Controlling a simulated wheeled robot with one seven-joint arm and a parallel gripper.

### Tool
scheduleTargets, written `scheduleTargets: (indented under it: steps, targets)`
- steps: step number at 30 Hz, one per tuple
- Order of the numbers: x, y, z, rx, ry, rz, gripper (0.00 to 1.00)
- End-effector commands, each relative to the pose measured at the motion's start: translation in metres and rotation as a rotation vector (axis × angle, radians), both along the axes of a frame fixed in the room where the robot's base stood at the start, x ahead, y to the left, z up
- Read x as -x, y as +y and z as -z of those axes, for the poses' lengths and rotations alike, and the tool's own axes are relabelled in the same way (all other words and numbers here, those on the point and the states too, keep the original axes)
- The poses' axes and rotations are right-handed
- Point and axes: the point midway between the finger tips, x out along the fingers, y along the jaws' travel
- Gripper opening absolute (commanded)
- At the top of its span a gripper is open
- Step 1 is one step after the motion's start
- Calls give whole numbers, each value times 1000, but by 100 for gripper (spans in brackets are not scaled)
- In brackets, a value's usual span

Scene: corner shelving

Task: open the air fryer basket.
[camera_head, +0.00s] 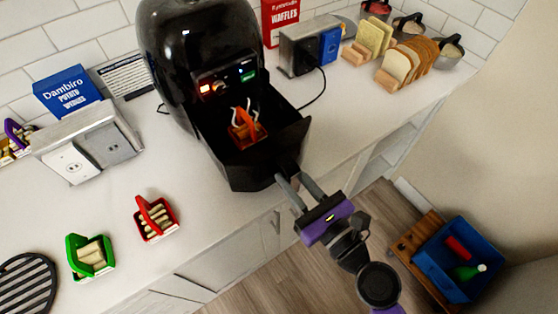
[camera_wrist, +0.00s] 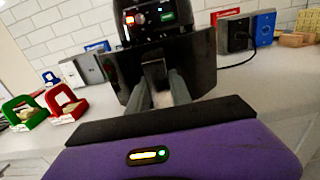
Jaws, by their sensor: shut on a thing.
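The black air fryer (camera_head: 200,50) stands on the white counter, with a lit orange and green panel on its front. Its basket (camera_head: 255,165) is pulled well out of the body toward the counter's front edge. The inside of the basket is in view and holds a small orange item with white, curved parts (camera_head: 246,128). My gripper (camera_head: 287,182) is at the basket's front, its grey fingers shut on the basket handle (camera_wrist: 155,77). The fingers hide most of the handle. The basket front (camera_wrist: 198,62) faces me in the wrist view.
Red (camera_head: 156,217) and green (camera_head: 90,255) carriers with pale food sit on the counter at the left. Bread slices (camera_head: 405,62) in a wooden rack stand at the right. A blue bin (camera_head: 455,262) is on the lower right.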

Motion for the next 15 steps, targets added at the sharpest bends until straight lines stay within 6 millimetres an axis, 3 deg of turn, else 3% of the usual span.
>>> scheduleTargets:
  steps: [6,15]
  targets:
    - [21,-14,3,1,4,0,0]
    - [28,-18,2,2,2,-1,0]
